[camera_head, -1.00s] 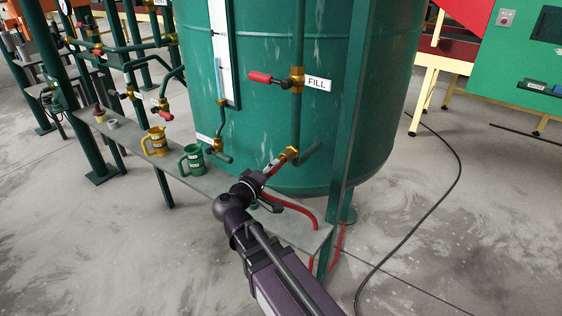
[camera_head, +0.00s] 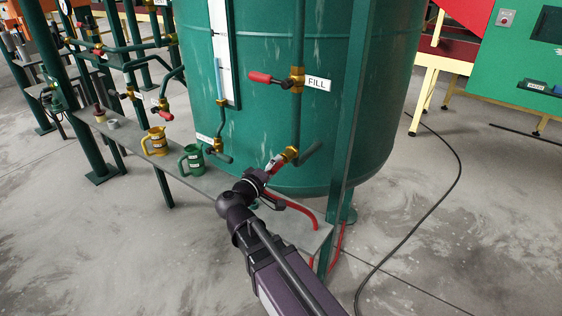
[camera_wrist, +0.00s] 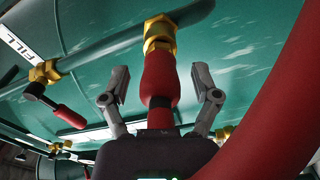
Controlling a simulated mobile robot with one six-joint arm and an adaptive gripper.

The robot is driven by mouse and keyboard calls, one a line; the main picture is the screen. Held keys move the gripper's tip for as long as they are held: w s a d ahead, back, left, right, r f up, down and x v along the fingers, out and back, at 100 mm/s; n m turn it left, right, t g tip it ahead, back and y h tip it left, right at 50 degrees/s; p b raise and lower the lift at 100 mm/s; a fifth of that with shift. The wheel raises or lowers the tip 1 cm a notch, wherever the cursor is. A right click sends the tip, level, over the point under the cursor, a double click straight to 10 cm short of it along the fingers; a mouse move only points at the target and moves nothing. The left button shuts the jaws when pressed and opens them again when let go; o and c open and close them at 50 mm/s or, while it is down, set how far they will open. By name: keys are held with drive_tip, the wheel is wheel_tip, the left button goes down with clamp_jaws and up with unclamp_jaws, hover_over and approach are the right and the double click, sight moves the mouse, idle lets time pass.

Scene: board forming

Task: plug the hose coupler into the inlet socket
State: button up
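The red hose coupler (camera_wrist: 160,80) stands in line with the brass inlet socket (camera_wrist: 159,36) in the wrist view, its far end meeting the brass with no clear gap. How deep it sits cannot be told. My gripper (camera_wrist: 160,92) has its two grey fingers spread, one on each side of the coupler, with visible gaps. In the head view my gripper (camera_head: 268,167) is just below and left of the brass inlet socket (camera_head: 290,154) on the tank's lower pipe. The red hose (camera_wrist: 285,90) curves past the right of the wrist view.
A red-handled valve (camera_head: 268,78) labelled FILL sits above the socket. The grey bench (camera_head: 225,190) below carries a yellow jug (camera_head: 155,141) and a green jug (camera_head: 192,158). A green post (camera_head: 350,110) stands to the right.

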drive_tip(key=shift+s, duration=0.1)
drive_tip(key=v, duration=1.2)
idle(0.4)
idle(0.4)
drive_tip(key=s+d+f+m+g+y, duration=0.25)
drive_tip(key=d+f+g+y, duration=0.35)
drive_tip(key=d+f, duration=0.4)
drive_tip(key=s+d+f+m+g+y, duration=0.1)
drive_tip(key=d+f+m+g+y, duration=0.35)
drive_tip(key=d+f+g, duration=0.6)
wheel_tip(320, 180, up, 19)
drive_tip(key=d+t+p, duration=0.1)
drive_tip(key=t+p, duration=0.1)
drive_tip(key=p, duration=1.5)
drive_tip(key=shift+d, duration=0.35)
